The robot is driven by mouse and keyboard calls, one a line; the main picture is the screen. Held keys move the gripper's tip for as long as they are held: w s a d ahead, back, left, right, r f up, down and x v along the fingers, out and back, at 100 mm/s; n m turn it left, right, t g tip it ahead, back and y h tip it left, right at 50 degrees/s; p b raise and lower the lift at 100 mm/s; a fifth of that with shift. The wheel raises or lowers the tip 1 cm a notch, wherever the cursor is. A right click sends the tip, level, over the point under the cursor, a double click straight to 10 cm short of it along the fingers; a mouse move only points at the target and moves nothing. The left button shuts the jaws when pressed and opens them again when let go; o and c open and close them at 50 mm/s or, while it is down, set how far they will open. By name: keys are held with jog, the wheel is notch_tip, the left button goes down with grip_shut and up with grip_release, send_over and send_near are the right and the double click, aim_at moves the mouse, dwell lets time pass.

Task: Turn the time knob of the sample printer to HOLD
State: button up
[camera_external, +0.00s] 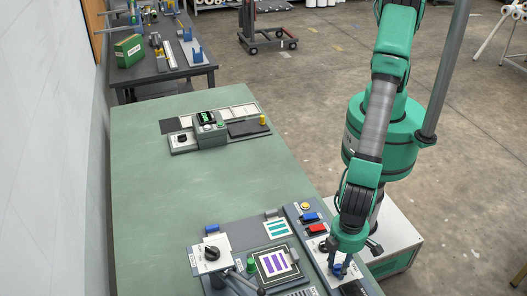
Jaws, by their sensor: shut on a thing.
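My gripper (339,266) points down over the right-hand control panel (305,236) at the near end of the green table. It is shut on a small blue part there, apparently a knob, mostly hidden by the fingers. The panel lettering is too small to read, so I cannot tell its setting. A pad with purple stripes (273,263) lies between that unit and the panel. I cannot tell by label which unit is the sample printer.
The panel also carries a yellow button (305,207), a blue switch (311,218) and a red switch (317,230). A green-topped knob (251,265) and a dark lever (243,281) stand near the pad. The table's middle (190,190) is clear.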

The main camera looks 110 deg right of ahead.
aim_at(340, 267)
jog(key=shift+m, duration=0.8)
jog(key=o, duration=0.9)
jog(key=shift+r, duration=0.1)
notch_tip(340, 267, up, 12)
dwell(0.4)
